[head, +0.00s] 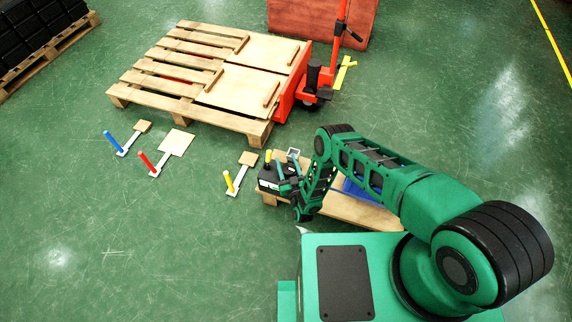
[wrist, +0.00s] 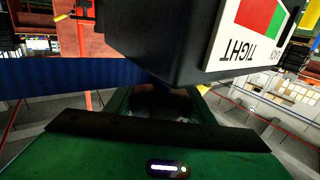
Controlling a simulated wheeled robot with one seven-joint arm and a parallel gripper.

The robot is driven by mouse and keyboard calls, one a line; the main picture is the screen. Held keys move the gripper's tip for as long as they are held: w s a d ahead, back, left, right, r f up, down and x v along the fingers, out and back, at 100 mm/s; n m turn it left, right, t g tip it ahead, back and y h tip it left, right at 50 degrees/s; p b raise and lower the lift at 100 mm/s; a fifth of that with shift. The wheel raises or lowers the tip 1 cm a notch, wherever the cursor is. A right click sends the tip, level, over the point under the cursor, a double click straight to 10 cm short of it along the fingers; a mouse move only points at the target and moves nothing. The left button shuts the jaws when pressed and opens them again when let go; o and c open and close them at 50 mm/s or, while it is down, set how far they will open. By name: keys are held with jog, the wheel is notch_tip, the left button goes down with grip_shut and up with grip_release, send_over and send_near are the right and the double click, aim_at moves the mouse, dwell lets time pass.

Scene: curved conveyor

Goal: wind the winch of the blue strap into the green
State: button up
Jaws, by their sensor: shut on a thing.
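In the wrist view the black housing (wrist: 150,38) fills the top, with an upside-down gauge label (wrist: 258,28) reading TIGHT beside red and green fields. No pointer is clear. The blue strap (wrist: 60,86) runs in from the left; it also shows beneath my arm (head: 357,193).
A wooden pallet (head: 185,97) with a red pallet jack (head: 312,90) stands behind. A loaded pallet (head: 40,65) is at upper left. Open floor lies at left and right.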

jog(key=shift+w+d+r+m+h, duration=0.1)
jog(key=shift+m+h, duration=0.5)
jog(key=shift+h, duration=0.3)
jog(key=o, duration=1.1)
jog(key=shift+c, duration=0.2)
